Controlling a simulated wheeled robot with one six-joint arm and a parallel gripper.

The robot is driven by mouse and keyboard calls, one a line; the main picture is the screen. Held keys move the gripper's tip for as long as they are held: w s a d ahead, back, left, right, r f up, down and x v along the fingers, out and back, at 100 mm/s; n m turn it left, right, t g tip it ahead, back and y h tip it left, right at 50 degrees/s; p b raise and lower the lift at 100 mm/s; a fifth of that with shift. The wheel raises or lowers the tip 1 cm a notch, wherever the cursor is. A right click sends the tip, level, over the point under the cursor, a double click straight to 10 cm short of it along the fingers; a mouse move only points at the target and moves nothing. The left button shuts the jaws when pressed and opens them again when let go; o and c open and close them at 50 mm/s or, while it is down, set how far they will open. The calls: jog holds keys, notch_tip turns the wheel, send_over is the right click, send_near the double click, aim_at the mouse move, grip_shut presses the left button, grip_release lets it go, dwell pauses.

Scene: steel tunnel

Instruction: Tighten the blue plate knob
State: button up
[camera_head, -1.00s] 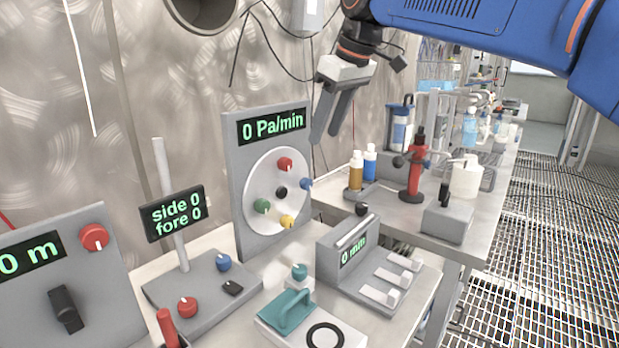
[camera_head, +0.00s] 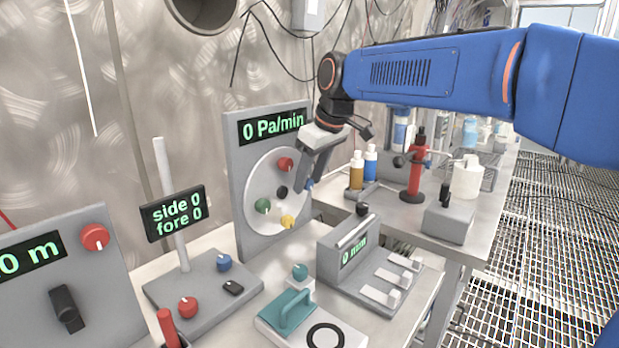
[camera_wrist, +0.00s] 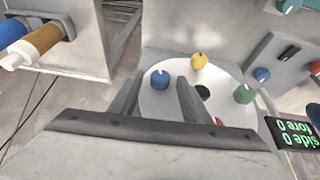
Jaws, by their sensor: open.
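A round white plate (camera_head: 254,222) is mounted on a grey upright panel (camera_head: 236,145) whose display reads 0 Pa/min. The blue knob (camera_head: 309,183) sits at the plate's right edge, partly hidden by my fingers. In the wrist view the blue knob (camera_wrist: 160,79) appears between my fingertips, with a white mark on its face.
The plate also carries a red knob (camera_head: 285,164), green knob (camera_head: 262,205), yellow knob (camera_head: 288,221) and black centre (camera_head: 281,192). Orange and blue bottles (camera_head: 356,173) stand right of the panel. A grey device (camera_head: 352,256) reading 0 mm stands in front, right of the plate.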

jog(key=c, duration=1)
jog(key=shift+w+d+f+m+g+y, duration=0.1)
jog(key=shift+w+d+m+g+y, duration=0.15)
jog(key=shift+g+y, duration=0.45)
jog(key=shift+c, duration=0.2)
jog(key=shift+a+g, duration=0.1)
jog(key=shift+g, duration=0.3)
jog(key=o, duration=1)
jog(key=shift+o, duration=0.2)
